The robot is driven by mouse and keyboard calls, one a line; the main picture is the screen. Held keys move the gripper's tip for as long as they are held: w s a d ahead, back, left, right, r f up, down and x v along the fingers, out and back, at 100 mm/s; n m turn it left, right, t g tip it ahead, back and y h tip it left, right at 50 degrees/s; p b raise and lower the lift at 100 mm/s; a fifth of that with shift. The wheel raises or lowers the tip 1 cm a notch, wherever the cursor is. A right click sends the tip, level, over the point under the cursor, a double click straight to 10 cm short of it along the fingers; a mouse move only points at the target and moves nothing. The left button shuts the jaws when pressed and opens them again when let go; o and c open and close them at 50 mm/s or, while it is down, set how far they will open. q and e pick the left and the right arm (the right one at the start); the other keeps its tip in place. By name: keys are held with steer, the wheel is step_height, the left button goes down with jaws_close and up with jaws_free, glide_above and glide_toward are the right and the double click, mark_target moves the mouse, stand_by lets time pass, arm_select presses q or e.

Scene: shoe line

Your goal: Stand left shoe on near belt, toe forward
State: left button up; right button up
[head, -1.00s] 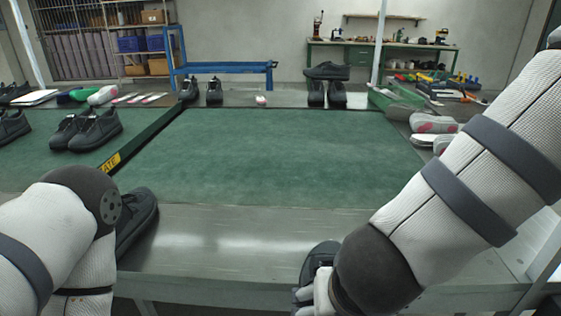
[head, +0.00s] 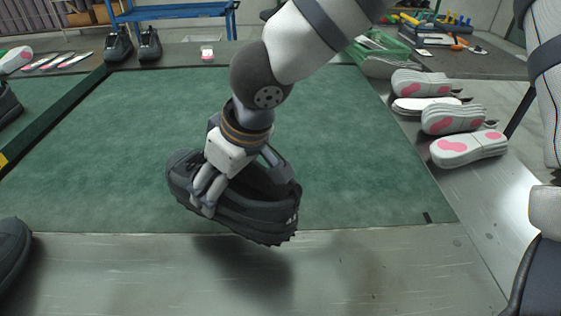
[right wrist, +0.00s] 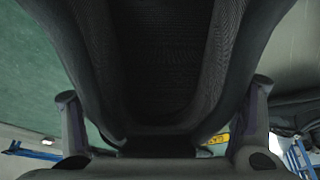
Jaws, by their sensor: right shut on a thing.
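A black shoe (head: 255,207) hangs in my right gripper (head: 207,197) in the head view. The gripper is shut on it. The shoe is tilted, with one end up to the left and the other lower to the right. It is above the near edge of the green belt (head: 340,130), and its shadow falls on the metal edge below. The right wrist view looks closely at the dark shoe (right wrist: 165,60), with a gripper finger on each side. I cannot tell from its shape whether it is the left shoe. My left gripper is not in view.
Another dark shoe (head: 10,255) is at the lower left edge. Two black shoes (head: 132,45) stand behind the belt. Several pink-marked soles (head: 468,148) lie on the metal at the right. Most of the green belt is bare.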

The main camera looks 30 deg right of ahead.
steer(key=w+d+r+n+g+y+b, duration=0.1)
steer(key=w+d+r+n+g+y, duration=0.1)
steer(key=w+d+r+n, duration=0.4)
steer(key=shift+n, duration=0.5)
steer(key=w+d+f, duration=0.2)
steer(key=d+f, duration=0.1)
steer(key=w+d+f+b, duration=0.1)
steer(key=d+f, duration=0.2)
steer(key=d, duration=0.1)
steer(key=w+d+f+b, duration=0.1)
steer(key=w+d+f, duration=0.1)
steer(key=d+f, duration=0.1)
steer(key=shift+w+d+f, duration=0.3)
steer(key=shift+w+d, duration=0.05)
steer(key=shift+w+d+f, duration=0.1)
steer(key=shift+d+f, duration=0.1)
steer(key=f, duration=0.3)
steer(key=shift+d+f+b, duration=0.3)
steer(key=shift+f+b, duration=0.05)
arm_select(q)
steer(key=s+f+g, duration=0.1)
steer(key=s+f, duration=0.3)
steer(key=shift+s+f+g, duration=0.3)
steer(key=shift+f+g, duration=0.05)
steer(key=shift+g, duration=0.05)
arm_select(e)
steer(key=shift+w+r, duration=0.1)
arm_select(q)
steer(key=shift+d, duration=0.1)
